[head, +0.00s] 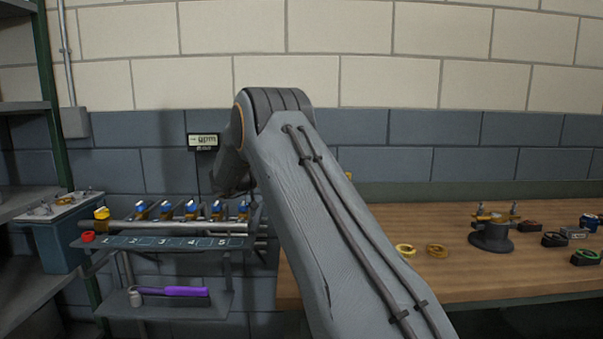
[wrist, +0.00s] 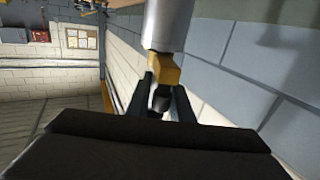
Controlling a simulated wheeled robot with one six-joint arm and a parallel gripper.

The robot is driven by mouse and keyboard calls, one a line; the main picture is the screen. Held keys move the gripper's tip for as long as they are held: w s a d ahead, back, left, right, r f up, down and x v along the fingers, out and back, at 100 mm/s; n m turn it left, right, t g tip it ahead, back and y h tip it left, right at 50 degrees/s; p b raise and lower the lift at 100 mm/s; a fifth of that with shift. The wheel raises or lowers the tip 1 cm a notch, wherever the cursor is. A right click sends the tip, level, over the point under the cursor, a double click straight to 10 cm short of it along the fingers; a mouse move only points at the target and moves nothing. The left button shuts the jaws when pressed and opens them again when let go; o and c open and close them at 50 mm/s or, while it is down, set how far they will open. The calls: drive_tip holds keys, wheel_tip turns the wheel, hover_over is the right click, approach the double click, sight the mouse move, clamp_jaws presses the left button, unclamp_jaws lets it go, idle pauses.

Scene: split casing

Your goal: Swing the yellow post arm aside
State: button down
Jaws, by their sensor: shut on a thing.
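In the wrist view my gripper (wrist: 165,100) has its two dark fingers on either side of a small dark rounded piece (wrist: 160,103). This piece sits at the end of a yellow block (wrist: 164,69), which joins a thick grey cylinder (wrist: 167,25). I cannot tell whether this yellow block is the yellow post arm. In the head view my arm hides the gripper and the held piece, near the right end of the pipe rack. A yellow block (head: 102,213) shows at the left end of the grey pipe (head: 150,226).
Several blue-topped valves (head: 191,208) stand on the pipe, above a numbered shelf (head: 165,242). A purple-handled hammer (head: 180,291) lies on the lower shelf. The wooden bench (head: 400,280) at right bears a dark round stand (head: 490,238) and two yellow rings (head: 405,249). A brick wall is behind.

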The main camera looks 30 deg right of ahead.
drive_tip(key=shift+w+r, duration=0.3)
drive_tip(key=c, duration=1.9)
unclamp_jaws()
drive_tip(key=shift+o, duration=1.3)
drive_tip(key=shift+w+f, duration=0.15)
drive_tip(key=a+b, duration=0.1)
drive_tip(key=a, duration=0.6)
drive_tip(key=shift+a+b, duration=0.3)
drive_tip(key=shift+a, duration=0.1)
